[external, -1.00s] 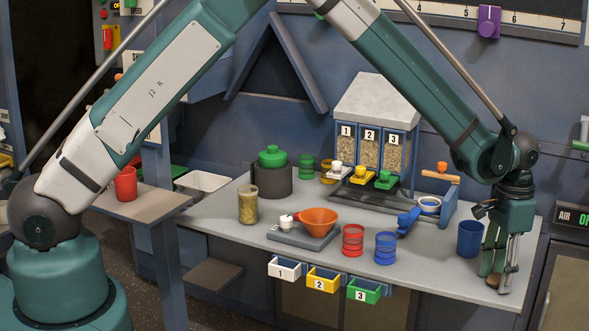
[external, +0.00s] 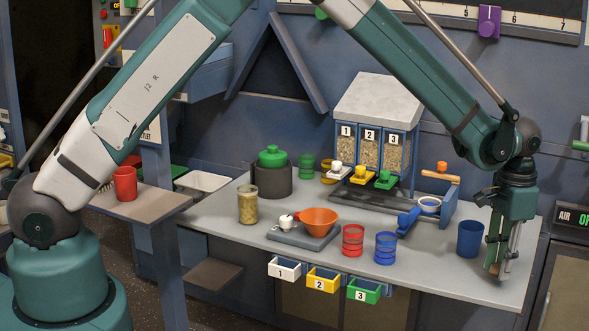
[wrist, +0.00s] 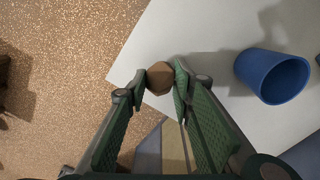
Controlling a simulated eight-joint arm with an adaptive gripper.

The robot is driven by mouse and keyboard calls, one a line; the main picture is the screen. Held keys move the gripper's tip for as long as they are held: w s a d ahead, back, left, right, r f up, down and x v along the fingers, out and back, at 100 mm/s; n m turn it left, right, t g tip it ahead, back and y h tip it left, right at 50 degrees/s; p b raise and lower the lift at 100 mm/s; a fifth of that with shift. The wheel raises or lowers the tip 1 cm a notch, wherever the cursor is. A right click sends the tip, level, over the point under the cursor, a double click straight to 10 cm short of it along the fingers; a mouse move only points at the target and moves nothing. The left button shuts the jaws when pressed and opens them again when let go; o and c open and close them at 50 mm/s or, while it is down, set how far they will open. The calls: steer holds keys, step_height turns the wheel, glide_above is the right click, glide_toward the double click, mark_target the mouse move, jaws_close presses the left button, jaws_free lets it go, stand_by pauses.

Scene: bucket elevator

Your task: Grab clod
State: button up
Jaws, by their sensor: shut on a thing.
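The clod (wrist: 160,76) is a small brown faceted lump in the wrist view. It sits between the two green fingertips of my gripper (wrist: 159,84), which are shut on it. In the external view my gripper (external: 497,268) points down over the front right corner of the grey table (external: 450,275). The clod is mostly hidden behind the fingers there. I cannot tell exactly how high above the table it is.
A blue cup (wrist: 272,77) stands on the table close by; it also shows in the external view (external: 470,239). The table edge is close to my gripper.

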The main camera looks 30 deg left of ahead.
step_height(320, 180, up, 7)
steer(key=shift+r+p, duration=0.1)
steer(key=shift+p, duration=0.3)
